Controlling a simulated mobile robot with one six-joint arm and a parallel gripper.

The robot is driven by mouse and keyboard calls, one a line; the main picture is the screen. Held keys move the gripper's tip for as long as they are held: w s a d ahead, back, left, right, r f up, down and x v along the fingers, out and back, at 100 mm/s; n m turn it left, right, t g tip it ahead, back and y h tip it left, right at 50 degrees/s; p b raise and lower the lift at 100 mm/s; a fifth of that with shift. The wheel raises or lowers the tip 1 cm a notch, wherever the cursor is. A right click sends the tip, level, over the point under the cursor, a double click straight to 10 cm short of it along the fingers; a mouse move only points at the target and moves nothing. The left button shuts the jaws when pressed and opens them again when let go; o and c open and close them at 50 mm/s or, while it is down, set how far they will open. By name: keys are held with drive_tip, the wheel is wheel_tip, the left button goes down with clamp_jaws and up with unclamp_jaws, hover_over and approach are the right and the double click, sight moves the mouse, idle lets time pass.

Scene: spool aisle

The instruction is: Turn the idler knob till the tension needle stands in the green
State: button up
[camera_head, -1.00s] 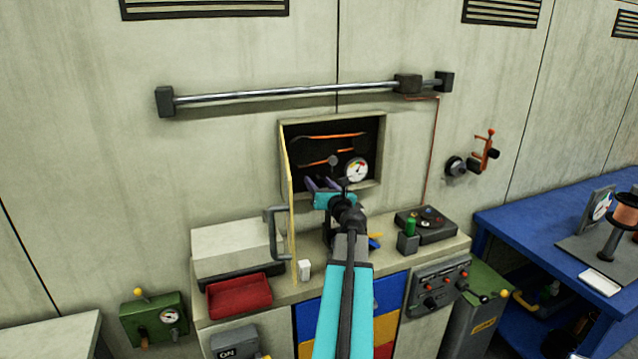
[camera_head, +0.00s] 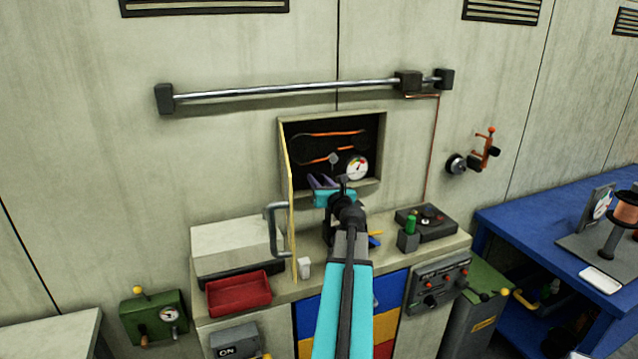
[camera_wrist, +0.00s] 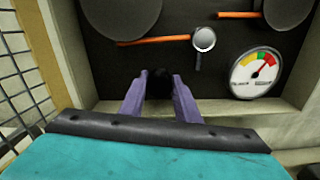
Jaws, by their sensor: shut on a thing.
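My gripper (camera_wrist: 160,88) is at the lower part of a dark recessed box (camera_head: 333,118) in the wall. Its purple fingers are shut on a dark knob (camera_wrist: 160,80), mostly hidden between them. A round gauge (camera_wrist: 254,72) is at the right, with green, yellow and red sectors. Its needle appears to point up and right, towards the red. The gauge also shows in the head view (camera_head: 357,168). A small grey idler roller (camera_wrist: 204,38) on a short arm hangs beside the orange belt (camera_wrist: 155,40).
A yellow-edged door (camera_head: 292,215) stands open left of the box, its mesh (camera_wrist: 18,75) close to my gripper. The counter below holds a red tray (camera_head: 239,294), a white block (camera_head: 304,267) and a dark control box (camera_head: 428,222).

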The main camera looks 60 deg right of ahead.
drive_tip(key=shift+f, duration=0.1)
drive_tip(key=n+b, duration=0.3)
drive_tip(key=shift+f, duration=0.15)
drive_tip(key=n+b, duration=0.3)
drive_tip(key=b, duration=0.1)
drive_tip(key=shift+n, duration=0.4)
drive_tip(key=n+b, duration=0.5)
drive_tip(key=shift+r+n+b, duration=0.2)
drive_tip(key=shift+n+b, duration=1.05)
drive_tip(key=shift+n, duration=0.05)
drive_tip(key=o, duration=1)
drive_tip(key=shift+o, duration=0.2)
